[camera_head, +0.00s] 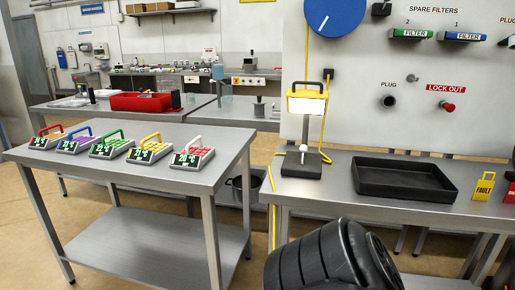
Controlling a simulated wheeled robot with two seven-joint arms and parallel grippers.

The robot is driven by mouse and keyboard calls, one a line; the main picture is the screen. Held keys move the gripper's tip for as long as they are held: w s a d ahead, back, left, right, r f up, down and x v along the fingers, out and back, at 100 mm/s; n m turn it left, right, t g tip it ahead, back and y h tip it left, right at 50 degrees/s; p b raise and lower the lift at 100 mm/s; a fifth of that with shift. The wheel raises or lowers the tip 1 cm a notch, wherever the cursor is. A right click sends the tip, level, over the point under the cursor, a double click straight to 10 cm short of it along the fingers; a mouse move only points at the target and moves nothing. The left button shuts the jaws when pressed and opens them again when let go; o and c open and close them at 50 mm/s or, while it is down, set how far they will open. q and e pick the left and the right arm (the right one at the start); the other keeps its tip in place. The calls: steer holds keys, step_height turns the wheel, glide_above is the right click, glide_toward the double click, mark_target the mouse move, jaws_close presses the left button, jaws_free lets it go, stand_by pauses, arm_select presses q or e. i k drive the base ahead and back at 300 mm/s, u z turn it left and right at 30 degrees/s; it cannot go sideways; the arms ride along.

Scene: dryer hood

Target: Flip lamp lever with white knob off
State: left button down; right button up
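A lamp with a yellow frame (307,86) and a bright white panel (306,106) stands on the grey bench at centre right. The panel looks lit. A small white knob (303,148) shows low at the front of the post. The lever under it is too small to make out clearly. A yellow cable runs from the lamp past the left side of the bench. Neither of my grippers is in view.
A black tray (404,181) lies right of the lamp, with a yellow FAULT tag (483,187) beyond it. A left table (150,185) holds several coloured keypads with handles. A dark ridged rounded body (335,258) fills the bottom centre, in front of the bench.

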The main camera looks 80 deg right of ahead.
mark_target(304, 148)
steer(key=z, duration=3.6)
